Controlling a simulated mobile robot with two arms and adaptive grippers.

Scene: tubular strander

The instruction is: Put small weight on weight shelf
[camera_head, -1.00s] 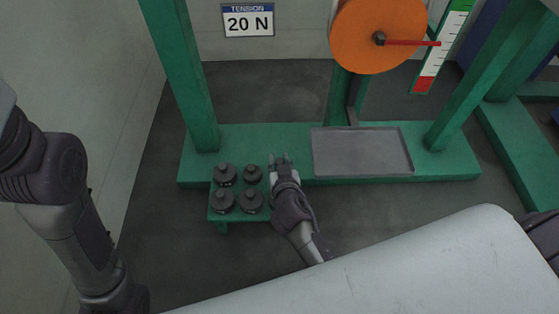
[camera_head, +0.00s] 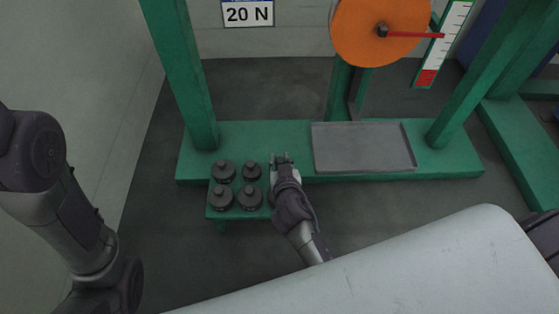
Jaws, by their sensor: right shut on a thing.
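The weight shelf (camera_head: 213,212) is a small low green stand at the front left of the green frame. Several dark round weights with knobs stand upright on it in two rows, including one at its back right (camera_head: 251,171).
An empty grey tray (camera_head: 363,167) lies on the green base (camera_head: 445,160), right of my right gripper. Green posts (camera_head: 186,80) rise on both sides. An orange disc (camera_head: 372,25) with a red pointer hangs above, beside a scale.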

